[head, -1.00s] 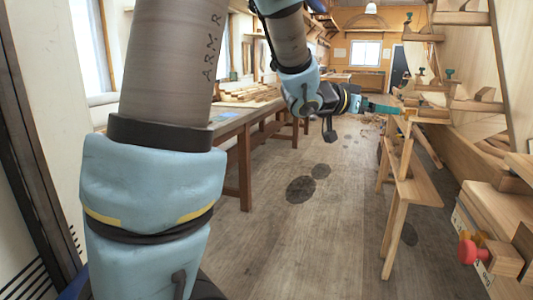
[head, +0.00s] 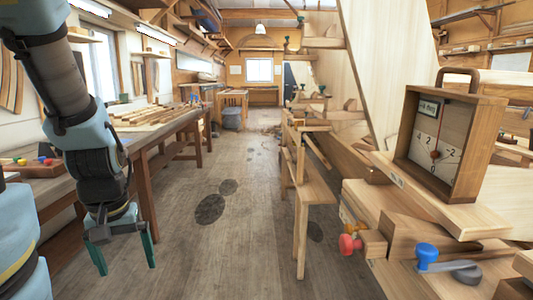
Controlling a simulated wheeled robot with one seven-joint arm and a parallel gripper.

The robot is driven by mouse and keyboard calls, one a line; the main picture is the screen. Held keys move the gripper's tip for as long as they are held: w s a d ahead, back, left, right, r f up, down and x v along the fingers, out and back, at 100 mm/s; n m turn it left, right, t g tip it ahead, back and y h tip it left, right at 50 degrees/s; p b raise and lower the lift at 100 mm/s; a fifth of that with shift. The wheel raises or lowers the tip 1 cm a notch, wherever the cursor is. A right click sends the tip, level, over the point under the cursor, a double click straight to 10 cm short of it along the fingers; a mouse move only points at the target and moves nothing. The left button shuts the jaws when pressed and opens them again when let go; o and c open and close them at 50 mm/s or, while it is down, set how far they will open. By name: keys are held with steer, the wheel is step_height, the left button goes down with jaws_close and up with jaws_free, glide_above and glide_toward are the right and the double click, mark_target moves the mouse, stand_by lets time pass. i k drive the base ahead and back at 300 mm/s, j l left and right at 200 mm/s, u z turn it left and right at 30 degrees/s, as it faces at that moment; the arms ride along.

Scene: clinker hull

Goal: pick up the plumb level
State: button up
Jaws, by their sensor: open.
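The plumb level (head: 437,150) is a wooden box frame with a brown carry handle on top and a pale dial with a red centre. It stands upright on a wooden plank (head: 435,205) at the right of the head view. My gripper (head: 125,268) hangs at the lower left, fingers pointing down and apart, with nothing between them. It is far to the left of the plumb level, across the open floor.
A red-knobbed clamp (head: 349,244) and a blue-handled tool (head: 427,256) sit below the plank. A narrow wooden trestle (head: 312,200) stands mid-right. A long workbench (head: 160,135) runs along the left. The floor (head: 215,235) between is clear.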

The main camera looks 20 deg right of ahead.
mark_target(471, 122)
steer(key=z, duration=0.35)
steer(key=l+z, duration=0.15)
steer(key=z, duration=0.55)
